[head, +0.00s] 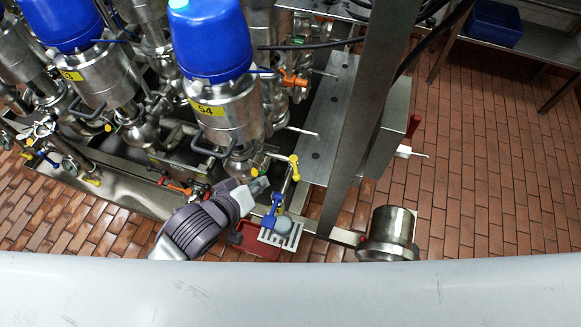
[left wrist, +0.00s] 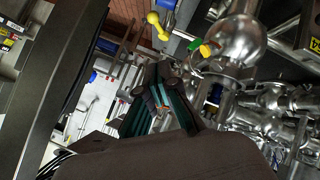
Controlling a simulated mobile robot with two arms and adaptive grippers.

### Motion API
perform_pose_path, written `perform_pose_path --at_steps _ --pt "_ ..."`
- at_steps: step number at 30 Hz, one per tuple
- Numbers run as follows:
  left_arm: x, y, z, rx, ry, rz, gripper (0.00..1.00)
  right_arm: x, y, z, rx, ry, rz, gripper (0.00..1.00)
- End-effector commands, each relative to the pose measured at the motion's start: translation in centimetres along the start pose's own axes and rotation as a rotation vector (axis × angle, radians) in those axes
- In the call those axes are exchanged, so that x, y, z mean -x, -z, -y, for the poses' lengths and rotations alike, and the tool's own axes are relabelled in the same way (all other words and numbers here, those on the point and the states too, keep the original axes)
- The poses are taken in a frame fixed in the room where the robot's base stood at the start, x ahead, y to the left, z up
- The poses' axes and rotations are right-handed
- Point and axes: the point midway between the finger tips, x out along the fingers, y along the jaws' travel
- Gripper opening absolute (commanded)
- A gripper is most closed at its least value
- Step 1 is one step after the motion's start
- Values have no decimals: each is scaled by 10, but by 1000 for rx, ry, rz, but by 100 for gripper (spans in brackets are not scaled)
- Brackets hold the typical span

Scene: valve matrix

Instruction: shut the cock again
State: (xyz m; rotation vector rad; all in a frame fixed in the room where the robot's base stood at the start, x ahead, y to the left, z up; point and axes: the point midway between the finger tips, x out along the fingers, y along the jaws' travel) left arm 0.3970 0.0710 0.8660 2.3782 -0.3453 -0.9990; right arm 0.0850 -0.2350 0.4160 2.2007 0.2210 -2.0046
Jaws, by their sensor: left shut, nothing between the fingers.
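Small cocks with coloured handles sit on the pipework in the head view. A yellow-handled cock (head: 295,167) stands just right of my left gripper (head: 262,187); a yellow handle also shows at the top of the left wrist view (left wrist: 157,25). A blue handle (head: 268,212) is just below the gripper's tip. An orange-red handle (head: 178,188) lies to its left. I cannot tell which cock is meant. My left gripper is shut and empty, apart from the yellow handle; contact with anything else cannot be told. My right gripper is not in view.
Steel valves with blue caps (head: 210,40) crowd the upper left. A steel upright (head: 360,110) and a box (head: 388,130) stand to the right. A red tray (head: 262,241) with a grate (head: 290,236) is low down. The tiled floor (head: 480,150) at right is open.

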Motion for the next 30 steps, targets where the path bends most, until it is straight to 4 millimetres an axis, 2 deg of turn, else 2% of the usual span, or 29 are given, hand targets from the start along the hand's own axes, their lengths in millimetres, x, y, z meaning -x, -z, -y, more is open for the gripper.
perform_pose_path --at_steps 5,8,11,22,24,30 --pt "-3 0 1 0 2 0 0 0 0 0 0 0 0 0" --pt "-11 1 1 -1 2 -1 0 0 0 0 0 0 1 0" --pt "-27 1 0 0 2 -2 0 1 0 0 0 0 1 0" --pt "-105 1 0 -3 2 -2 0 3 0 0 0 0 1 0" --pt "-112 -11 1 0 3 3 0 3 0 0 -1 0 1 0" --pt "-126 -25 1 0 2 1 0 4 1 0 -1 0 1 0"
